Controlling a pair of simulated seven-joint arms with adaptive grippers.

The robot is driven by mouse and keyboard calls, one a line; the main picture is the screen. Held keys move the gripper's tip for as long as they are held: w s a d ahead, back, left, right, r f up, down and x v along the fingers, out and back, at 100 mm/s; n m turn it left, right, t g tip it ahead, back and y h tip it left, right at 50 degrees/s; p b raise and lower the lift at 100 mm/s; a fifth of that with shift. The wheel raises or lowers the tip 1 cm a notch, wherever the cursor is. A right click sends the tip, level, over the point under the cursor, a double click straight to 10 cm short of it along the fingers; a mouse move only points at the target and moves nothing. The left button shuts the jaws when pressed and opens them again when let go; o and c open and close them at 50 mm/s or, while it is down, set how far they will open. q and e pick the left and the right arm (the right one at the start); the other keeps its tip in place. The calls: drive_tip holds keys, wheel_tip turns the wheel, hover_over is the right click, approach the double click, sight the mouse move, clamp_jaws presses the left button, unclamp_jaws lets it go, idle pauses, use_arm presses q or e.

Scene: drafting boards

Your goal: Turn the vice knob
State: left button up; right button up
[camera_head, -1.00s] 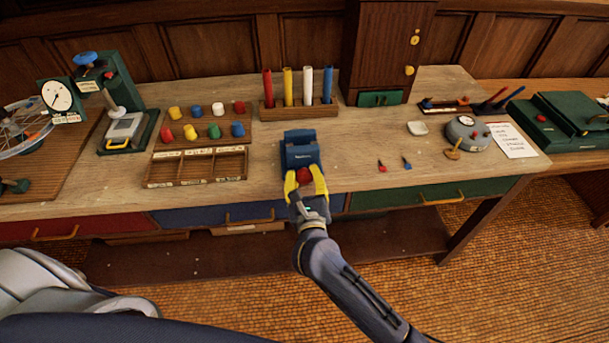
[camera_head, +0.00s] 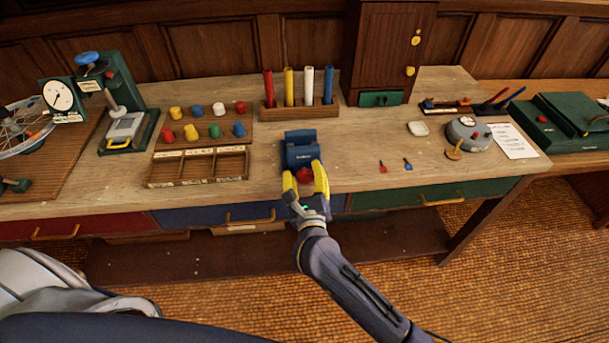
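The blue vice (camera_head: 301,148) stands at the front middle of the wooden bench. Its red knob (camera_head: 304,175) faces the front edge. My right gripper (camera_head: 305,177) has yellow fingers, one on each side of the knob. The fingers are apart, with a gap showing between them, and the knob sits near their tips. I cannot tell whether either finger touches it. My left gripper is not in view.
A divided wooden tray (camera_head: 197,168) and several coloured pegs (camera_head: 214,131) stand left of the vice. A rack of coloured tubes (camera_head: 300,112) is behind it. Small red (camera_head: 383,166) and blue (camera_head: 408,164) pieces lie to the right, with bare bench between.

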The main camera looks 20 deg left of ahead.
drive_tip(key=shift+o, duration=1.1)
drive_tip(key=shift+f, duration=0.25)
drive_tip(key=shift+d, duration=0.1)
drive_tip(key=shift+s+d+f, duration=0.1)
drive_tip(key=shift+s+d, duration=0.05)
drive_tip(key=shift+s, duration=0.4)
drive_tip(key=v, duration=1.1)
drive_tip(key=shift+r, duration=0.25)
